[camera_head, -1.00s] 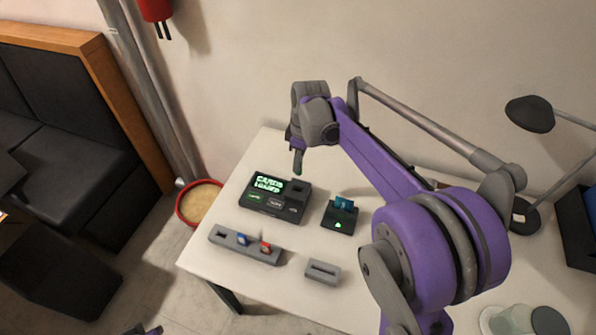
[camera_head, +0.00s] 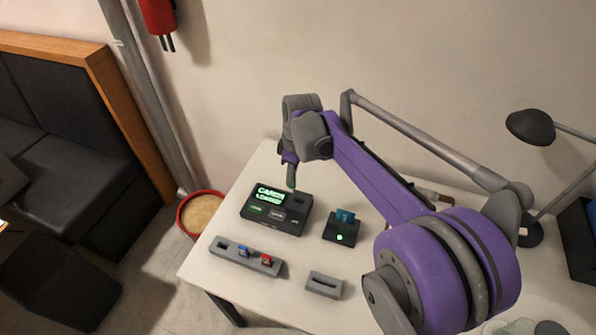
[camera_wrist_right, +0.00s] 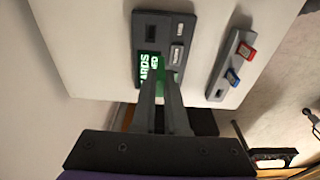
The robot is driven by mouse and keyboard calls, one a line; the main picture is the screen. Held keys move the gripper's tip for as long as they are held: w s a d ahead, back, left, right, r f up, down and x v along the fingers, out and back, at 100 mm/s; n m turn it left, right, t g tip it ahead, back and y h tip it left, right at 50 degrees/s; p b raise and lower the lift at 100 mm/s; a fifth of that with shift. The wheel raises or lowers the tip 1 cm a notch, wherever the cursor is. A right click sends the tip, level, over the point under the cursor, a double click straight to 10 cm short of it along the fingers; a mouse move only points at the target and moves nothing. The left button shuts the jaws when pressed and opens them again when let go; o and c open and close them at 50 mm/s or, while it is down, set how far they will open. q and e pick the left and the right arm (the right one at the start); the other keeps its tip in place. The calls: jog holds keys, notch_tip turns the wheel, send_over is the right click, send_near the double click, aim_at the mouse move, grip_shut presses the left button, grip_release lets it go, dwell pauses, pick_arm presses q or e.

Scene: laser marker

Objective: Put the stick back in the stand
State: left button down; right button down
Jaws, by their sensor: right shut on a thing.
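My right gripper (camera_head: 290,182) is shut on a small dark-green stick (camera_head: 291,175), holding it above the back of the black console. In the right wrist view, the gripper (camera_wrist_right: 161,78) points at the console, and a sliver of green shows between its fingers; most of the stick is hidden. The stand (camera_head: 232,255) is a long grey block at the front left of the table. A blue stick (camera_head: 244,252) and a red stick (camera_head: 266,259) sit in it, and its left slot (camera_head: 222,245) is empty. It also shows in the right wrist view (camera_wrist_right: 218,82). My left gripper is out of view.
The black console (camera_head: 262,224) has a lit green screen. Right of it is a small black reader (camera_head: 340,238) with a blue card. A grey slotted block (camera_head: 324,285) lies in front. A lamp (camera_head: 530,127) stands at right. The table between console and stand is clear.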

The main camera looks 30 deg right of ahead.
jog(key=a, duration=1)
jog(key=shift+s+a, duration=0.15)
jog(key=shift+s, duration=0.15)
jog(key=a, duration=1.2)
jog(key=shift+s+a+p, duration=0.3)
jog(key=shift+s+a, duration=0.05)
jog(key=shift+a, duration=0.05)
dwell(0.4)
jog(key=shift+f+b, duration=2.8)
jog(key=shift+f, duration=1.75)
jog(key=shift+f+b, duration=0.5)
jog(key=shift+f, duration=0.45)
